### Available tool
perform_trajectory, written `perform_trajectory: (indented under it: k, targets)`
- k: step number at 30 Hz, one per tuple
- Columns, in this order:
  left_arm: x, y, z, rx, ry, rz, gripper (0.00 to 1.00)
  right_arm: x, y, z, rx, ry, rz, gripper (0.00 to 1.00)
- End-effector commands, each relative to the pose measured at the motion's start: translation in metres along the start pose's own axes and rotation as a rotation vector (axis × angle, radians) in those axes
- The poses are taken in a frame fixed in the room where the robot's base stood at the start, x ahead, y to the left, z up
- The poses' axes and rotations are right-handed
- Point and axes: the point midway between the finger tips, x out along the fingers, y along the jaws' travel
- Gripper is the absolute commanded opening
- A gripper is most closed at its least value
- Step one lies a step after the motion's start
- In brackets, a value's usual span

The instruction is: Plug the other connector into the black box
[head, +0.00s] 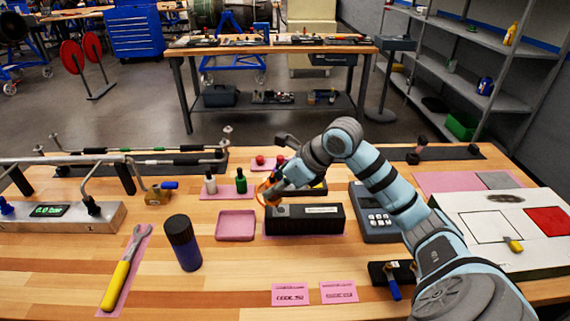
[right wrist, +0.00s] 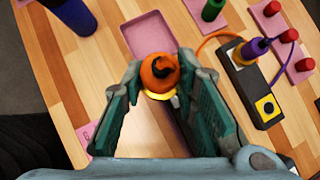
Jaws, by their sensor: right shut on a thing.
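My right gripper (head: 270,194) is shut on an orange connector (right wrist: 160,70), above the table near the pink tray (head: 236,225). In the right wrist view the connector has a dark top and a yellow ring, and it sits between the two fingertips (right wrist: 158,84). The black box (right wrist: 252,88) lies to the right of the gripper there, apart from the connector. A purple connector (right wrist: 251,48) stands in its white-rimmed socket. Its yellow socket (right wrist: 268,107) looks empty. In the head view my right arm partly hides this box. My left gripper is not in view.
A long black case (head: 305,219) lies near the gripper. A green bottle (head: 241,182), red-topped pieces (head: 260,160) and a grey keypad device (head: 375,215) stand around. A dark blue bottle (head: 183,243) and a yellow-handled wrench (head: 122,275) are at left.

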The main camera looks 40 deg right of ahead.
Motion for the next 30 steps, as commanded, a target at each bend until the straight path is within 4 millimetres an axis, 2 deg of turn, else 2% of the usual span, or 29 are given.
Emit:
perform_trajectory:
  k: [1,3,6,18,30]
  targets:
    - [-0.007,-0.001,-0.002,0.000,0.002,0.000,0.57,-0.006,-0.015,0.003,0.023,0.002,-0.028,0.00]
    - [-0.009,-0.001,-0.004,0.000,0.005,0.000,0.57,-0.008,-0.029,0.001,0.043,0.003,-0.057,0.00]
    - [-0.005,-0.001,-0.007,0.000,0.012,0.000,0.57,-0.004,-0.036,-0.003,0.054,0.004,-0.070,0.00]
    - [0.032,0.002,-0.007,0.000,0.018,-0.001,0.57,0.031,-0.035,-0.031,0.052,0.003,-0.069,0.00]
    - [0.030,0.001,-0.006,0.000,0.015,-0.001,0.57,0.031,-0.034,-0.031,0.055,0.004,-0.067,0.00]
